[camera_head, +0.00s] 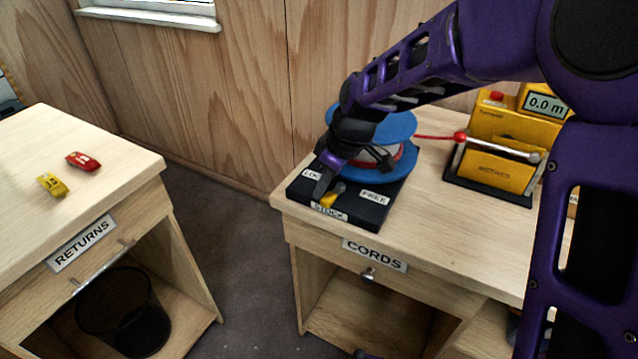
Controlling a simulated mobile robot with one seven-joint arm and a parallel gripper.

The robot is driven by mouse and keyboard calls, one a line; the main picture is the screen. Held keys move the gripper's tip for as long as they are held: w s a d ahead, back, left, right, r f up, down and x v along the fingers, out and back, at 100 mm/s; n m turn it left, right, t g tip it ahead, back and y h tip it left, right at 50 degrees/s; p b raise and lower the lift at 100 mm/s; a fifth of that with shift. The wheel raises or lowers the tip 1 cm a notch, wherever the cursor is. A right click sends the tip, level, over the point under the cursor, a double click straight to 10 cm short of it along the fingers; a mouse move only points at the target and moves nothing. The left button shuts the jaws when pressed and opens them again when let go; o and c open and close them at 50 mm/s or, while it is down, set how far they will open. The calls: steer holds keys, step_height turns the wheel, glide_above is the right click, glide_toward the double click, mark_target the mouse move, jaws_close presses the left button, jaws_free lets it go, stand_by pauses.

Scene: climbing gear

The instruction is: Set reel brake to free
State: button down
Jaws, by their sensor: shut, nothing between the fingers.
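The blue reel (378,168) sits on a black base (368,211) on the cords table. A red cord runs from it to the right. The base has a partly covered label at left reading "LOC", a "FREE" label (373,197) at right and a "STOCK" label at the front. The small yellow brake lever (331,197) shows between the two upper labels, its tip near the gripper. My purple and black gripper (322,191) points down at the lever's left side, shut and empty. I cannot tell whether it touches the lever. My arm hides part of the reel.
A yellow meter (509,124) reading 0.0 m stands right of the reel, with a rod ending in a red ball. The returns table (110,205) at left holds a red and a yellow item. A gap of floor separates the tables. My arm crosses the right side.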

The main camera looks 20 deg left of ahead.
mark_target(332, 200)
steer(key=n, duration=0.1)
steer(key=d+n+g+p, duration=0.1)
steer(key=n, duration=0.1)
steer(key=d+n, duration=0.1)
steer(key=shift+s+r+n+g+p, duration=0.15)
steer(key=shift+s+n+g+p, duration=0.15)
steer(key=shift+s, duration=0.05)
steer(key=shift+d+n+p, duration=0.4)
steer(key=shift+n, duration=0.4)
steer(key=shift+d+n+g, duration=0.1)
steer(key=shift+n+g, duration=0.2)
steer(key=shift+w+a, duration=0.2)
steer(key=shift+w, duration=0.55)
